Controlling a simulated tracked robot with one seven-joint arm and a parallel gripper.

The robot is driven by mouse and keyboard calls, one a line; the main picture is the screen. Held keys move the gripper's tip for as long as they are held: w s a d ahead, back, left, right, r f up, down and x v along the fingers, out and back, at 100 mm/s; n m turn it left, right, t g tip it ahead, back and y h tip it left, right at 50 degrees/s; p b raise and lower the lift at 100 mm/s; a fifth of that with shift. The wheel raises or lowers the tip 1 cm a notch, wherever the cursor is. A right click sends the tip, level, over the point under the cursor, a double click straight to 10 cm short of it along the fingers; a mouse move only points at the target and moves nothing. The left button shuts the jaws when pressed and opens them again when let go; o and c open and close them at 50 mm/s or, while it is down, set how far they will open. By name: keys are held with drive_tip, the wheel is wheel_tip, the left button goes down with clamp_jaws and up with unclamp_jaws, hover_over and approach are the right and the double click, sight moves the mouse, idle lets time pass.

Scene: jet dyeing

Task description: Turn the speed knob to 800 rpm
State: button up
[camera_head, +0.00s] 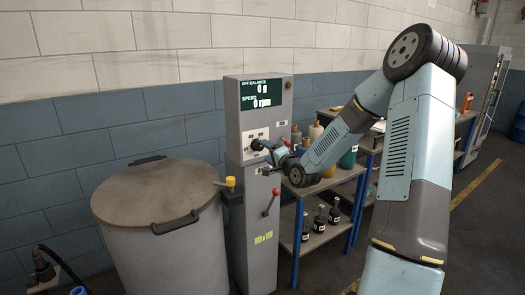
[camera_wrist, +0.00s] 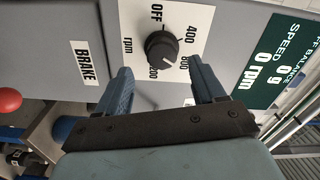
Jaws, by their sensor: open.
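The black speed knob (camera_wrist: 161,46) sits on a white dial plate marked OFF, 400, 800 and 1200 rpm. A pale mark shows at the knob's lower right, roughly toward the 800 label, but it is too small to read surely. The speed display (camera_wrist: 268,60) reads 0 rpm; it also shows at the top of the grey control column (camera_head: 262,95). My gripper (camera_wrist: 160,70) is open, one finger on each side of the knob in the picture; I cannot tell whether they touch it.
A BRAKE label (camera_wrist: 84,63) is beside the dial. A red-knobbed lever (camera_head: 271,202) sticks out lower on the column. A large lidded grey drum (camera_head: 160,240) stands left. A shelf with bottles (camera_head: 320,215) stands right, behind my arm.

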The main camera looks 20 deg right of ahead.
drive_tip(key=v, duration=0.8)
drive_tip(key=shift+s, duration=0.25)
drive_tip(key=s+a+r+n+g+h, duration=0.1)
drive_tip(key=s+r+n+g+h, duration=0.1)
drive_tip(key=s, duration=1)
drive_tip(key=s+a+r+n+g+h, duration=0.1)
drive_tip(key=s+r+n+g, duration=0.4)
drive_tip(key=s, duration=0.7)
drive_tip(key=s+a+r+n+g+h, duration=0.2)
drive_tip(key=s+r, duration=0.5)
drive_tip(key=s, duration=0.5)
drive_tip(key=a+n+g, duration=0.1)
drive_tip(key=n+g, duration=0.1)
drive_tip(key=shift+r+g+h, duration=0.3)
drive_tip(key=shift+c, duration=0.4)
